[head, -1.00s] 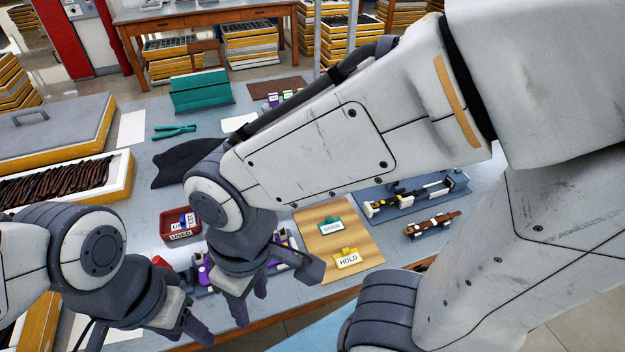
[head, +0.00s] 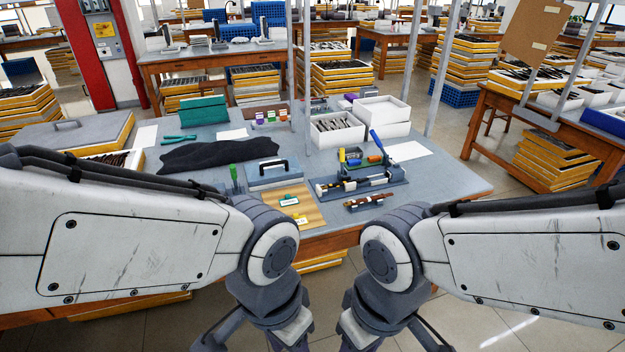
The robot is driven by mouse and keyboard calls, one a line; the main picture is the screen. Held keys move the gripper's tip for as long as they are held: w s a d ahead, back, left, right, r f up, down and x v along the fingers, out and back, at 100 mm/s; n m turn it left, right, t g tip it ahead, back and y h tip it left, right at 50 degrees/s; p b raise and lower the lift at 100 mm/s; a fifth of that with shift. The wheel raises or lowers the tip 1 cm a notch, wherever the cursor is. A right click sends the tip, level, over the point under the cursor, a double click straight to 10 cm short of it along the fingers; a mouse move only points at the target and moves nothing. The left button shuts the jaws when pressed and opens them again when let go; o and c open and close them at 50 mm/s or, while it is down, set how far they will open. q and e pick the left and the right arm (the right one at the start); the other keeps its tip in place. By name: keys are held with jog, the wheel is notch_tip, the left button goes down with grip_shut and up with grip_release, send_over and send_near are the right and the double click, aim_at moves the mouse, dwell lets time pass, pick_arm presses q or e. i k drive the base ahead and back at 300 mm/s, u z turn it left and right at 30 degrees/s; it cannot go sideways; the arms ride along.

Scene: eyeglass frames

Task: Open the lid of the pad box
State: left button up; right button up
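My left gripper (head: 290,340) hangs at the bottom edge, in front of the table and well short of the box. My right gripper (head: 355,338) hangs beside it, also away from the box. The fingertips of both are cut off by the frame, so their opening does not show.
A large tray with a grey handled lid (head: 67,130) is at the table's left. A black cloth (head: 220,153) lies behind the box. A wooden board (head: 307,216) is in front, a blue fixture (head: 360,184) to its right. White bins (head: 338,135) stand farther back.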

aim_at(270, 171)
jog(key=z, duration=0.55)
jog(key=i, duration=1.1)
jog(key=u, duration=0.9)
jog(key=i, duration=0.55)
jog(key=u, duration=0.9)
